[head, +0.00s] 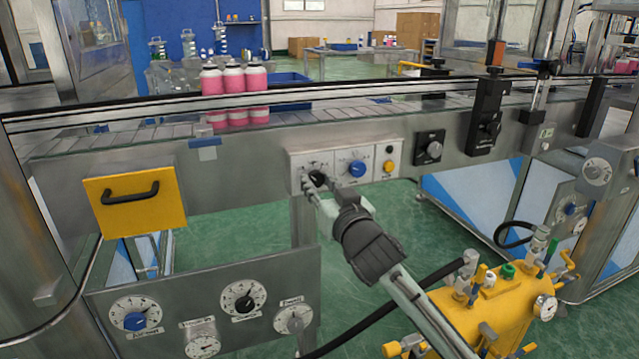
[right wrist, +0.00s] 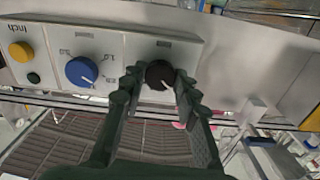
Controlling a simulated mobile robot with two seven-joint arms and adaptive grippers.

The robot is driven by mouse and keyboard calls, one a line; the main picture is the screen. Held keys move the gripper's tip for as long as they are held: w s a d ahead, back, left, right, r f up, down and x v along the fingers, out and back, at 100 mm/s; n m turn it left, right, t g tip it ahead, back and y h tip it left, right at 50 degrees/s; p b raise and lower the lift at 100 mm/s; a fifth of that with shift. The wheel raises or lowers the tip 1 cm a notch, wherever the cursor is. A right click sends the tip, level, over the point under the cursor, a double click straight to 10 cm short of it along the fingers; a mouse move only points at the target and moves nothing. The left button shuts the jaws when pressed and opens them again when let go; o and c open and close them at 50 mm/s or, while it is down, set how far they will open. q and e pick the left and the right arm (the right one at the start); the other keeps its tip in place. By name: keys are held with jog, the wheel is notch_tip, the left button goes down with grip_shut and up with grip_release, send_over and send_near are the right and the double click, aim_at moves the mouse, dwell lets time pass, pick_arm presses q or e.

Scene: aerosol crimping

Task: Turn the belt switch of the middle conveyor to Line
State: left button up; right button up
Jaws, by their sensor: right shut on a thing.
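The belt switch is a black rotary knob (head: 317,178) at the left end of a pale control panel (head: 336,158) on the conveyor's front rail. My right gripper (head: 316,187) reaches it from below right and is shut on it. The labels around the knob are too small to read. My left gripper is not in view.
A blue dial (head: 357,169) and a yellow button (head: 389,166) sit to the right on the panel. Pink cans (head: 234,79) stand on the conveyor above. A yellow handled box (head: 135,203) is at left. A yellow tank (head: 490,305) with a black hose lies below right.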

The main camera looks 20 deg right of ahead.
jog(key=shift+m, duration=0.4)
jog(key=m+p, duration=0.2)
jog(key=m, duration=0.2)
jog(key=shift+r+p, duration=0.15)
jog(key=shift+p, duration=0.2)
jog(key=shift+m+p, duration=0.4)
jog(key=shift+m, duration=1.3)
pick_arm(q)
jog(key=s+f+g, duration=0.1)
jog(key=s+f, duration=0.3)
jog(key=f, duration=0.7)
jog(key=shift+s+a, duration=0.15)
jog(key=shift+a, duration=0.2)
pick_arm(e)
jog(key=shift+m, duration=0.5)
jog(key=o, duration=1.2)
jog(key=shift+c, duration=0.2)
